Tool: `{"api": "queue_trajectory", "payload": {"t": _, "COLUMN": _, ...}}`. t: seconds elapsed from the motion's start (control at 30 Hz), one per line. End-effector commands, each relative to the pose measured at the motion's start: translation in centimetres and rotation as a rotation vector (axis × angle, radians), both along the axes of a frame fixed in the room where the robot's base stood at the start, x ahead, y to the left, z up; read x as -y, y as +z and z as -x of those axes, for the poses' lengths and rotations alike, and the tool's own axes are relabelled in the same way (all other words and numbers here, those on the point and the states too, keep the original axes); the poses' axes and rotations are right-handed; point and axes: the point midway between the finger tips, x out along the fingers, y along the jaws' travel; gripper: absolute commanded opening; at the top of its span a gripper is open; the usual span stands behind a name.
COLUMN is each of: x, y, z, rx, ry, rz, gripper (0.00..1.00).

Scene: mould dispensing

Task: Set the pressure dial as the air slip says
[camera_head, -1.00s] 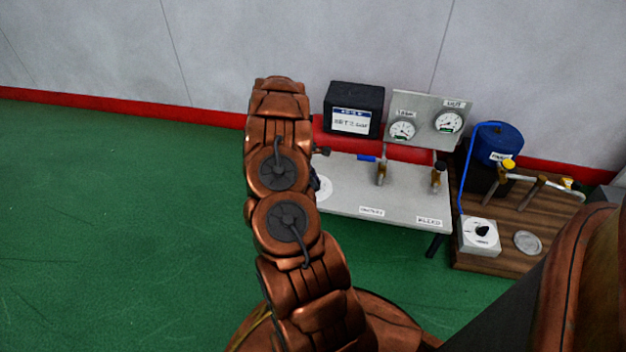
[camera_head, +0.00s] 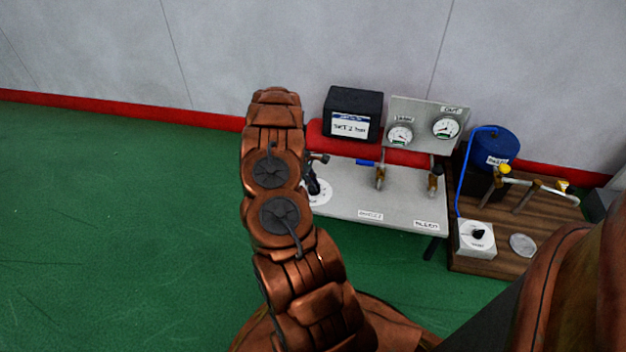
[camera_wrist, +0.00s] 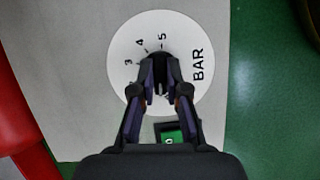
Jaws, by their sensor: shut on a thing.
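The pressure dial (camera_wrist: 195,38) is a round white plate marked BAR, with 3, 4 and 5 visible in the wrist view; its lower numbers are hidden by my fingers. My gripper (camera_wrist: 160,75) is shut on the dark knob (camera_wrist: 159,57) at the dial's middle. The knob's pointer cannot be made out. In the head view the dial (camera_head: 322,195) shows partly, at the left of the grey panel, beside my arm. The air slip (camera_head: 350,126) is a white label on a black box and appears to read SET 2 bar.
The grey panel (camera_head: 345,200) carries a blue-handled valve (camera_head: 366,162) and another brass fitting (camera_head: 435,181). Two gauges, the left (camera_head: 399,135) and the right (camera_head: 446,127), stand behind. A wooden board (camera_head: 490,250) at right holds a blue tank (camera_head: 494,148) and a white knob box (camera_head: 477,238).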

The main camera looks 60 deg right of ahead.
Motion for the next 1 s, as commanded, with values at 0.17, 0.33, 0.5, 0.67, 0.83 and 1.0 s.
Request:
{"api": "queue_trajectory", "payload": {"t": 0.17, "x": 0.08, "y": 0.32, "z": -0.05, "rx": -0.002, "ry": -0.165, "rz": 0.0, "gripper": 0.0}}
{"api": "queue_trajectory", "payload": {"t": 0.33, "x": 0.2, "y": 0.22, "z": -0.07, "rx": 0.0, "ry": -0.327, "rz": 0.001, "gripper": 0.0}}
{"api": "queue_trajectory", "payload": {"t": 0.5, "x": 0.29, "y": 0.08, "z": -0.07, "rx": 0.0, "ry": -0.49, "rz": 0.001, "gripper": 0.0}}
{"api": "queue_trajectory", "payload": {"t": 0.67, "x": 0.33, "y": -0.03, "z": -0.04, "rx": 0.0, "ry": -0.64, "rz": 0.001, "gripper": 0.0}}
{"api": "queue_trajectory", "payload": {"t": 0.83, "x": 0.4, "y": -0.04, "z": 0.02, "rx": 0.001, "ry": -0.795, "rz": 0.0, "gripper": 0.0}}
{"api": "queue_trajectory", "payload": {"t": 1.0, "x": 0.36, "y": -0.12, "z": 0.02, "rx": 0.0, "ry": -0.927, "rz": -0.002, "gripper": 0.0}}
